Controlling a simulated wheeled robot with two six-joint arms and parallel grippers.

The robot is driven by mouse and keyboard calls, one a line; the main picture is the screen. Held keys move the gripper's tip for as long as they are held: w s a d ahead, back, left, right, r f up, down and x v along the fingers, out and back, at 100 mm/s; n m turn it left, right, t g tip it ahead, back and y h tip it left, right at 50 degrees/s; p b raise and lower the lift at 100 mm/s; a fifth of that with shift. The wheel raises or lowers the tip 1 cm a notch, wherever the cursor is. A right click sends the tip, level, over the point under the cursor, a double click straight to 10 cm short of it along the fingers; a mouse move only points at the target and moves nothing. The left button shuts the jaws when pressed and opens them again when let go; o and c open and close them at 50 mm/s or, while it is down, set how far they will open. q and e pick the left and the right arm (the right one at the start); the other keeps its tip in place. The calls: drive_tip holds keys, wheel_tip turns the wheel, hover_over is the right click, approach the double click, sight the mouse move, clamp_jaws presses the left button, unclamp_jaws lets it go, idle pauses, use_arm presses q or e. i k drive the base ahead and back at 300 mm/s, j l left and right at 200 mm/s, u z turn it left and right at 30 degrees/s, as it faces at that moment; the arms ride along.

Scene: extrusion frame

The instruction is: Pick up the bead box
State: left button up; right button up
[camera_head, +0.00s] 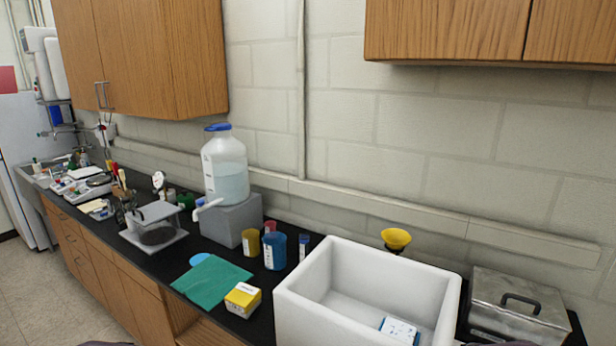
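A small yellow and white box (243,299) sits on the black counter, near its front edge and beside a green cloth or mat (212,281). A white and blue box (400,329) lies inside the large white tub (297,310), partly cut off by the picture's bottom edge. The labels are too small to read, so I cannot tell which one is the bead box. Neither of my grippers shows in the head view.
Yellow, red and blue jars (275,251) stand behind the mat. A large water jug (225,168) rests on a grey block (232,219). A lidded metal box (518,306) stands right of the tub, with a yellow funnel (396,238) behind. Wall cabinets (448,30) hang above.

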sight(244, 299)
drive_tip(key=i+j+z, duration=0.2)
drive_tip(key=j+z, duration=0.2)
drive_tip(key=j, duration=0.45)
drive_tip(key=i+j+z, duration=0.1)
drive_tip(key=j+z, duration=0.35)
drive_tip(key=j, duration=0.45)
drive_tip(key=j+z, duration=0.4)
drive_tip(key=j, duration=0.5)
drive_tip(key=k+j+z, duration=0.25)
drive_tip(key=j+z, duration=0.15)
drive_tip(key=j, duration=0.45)
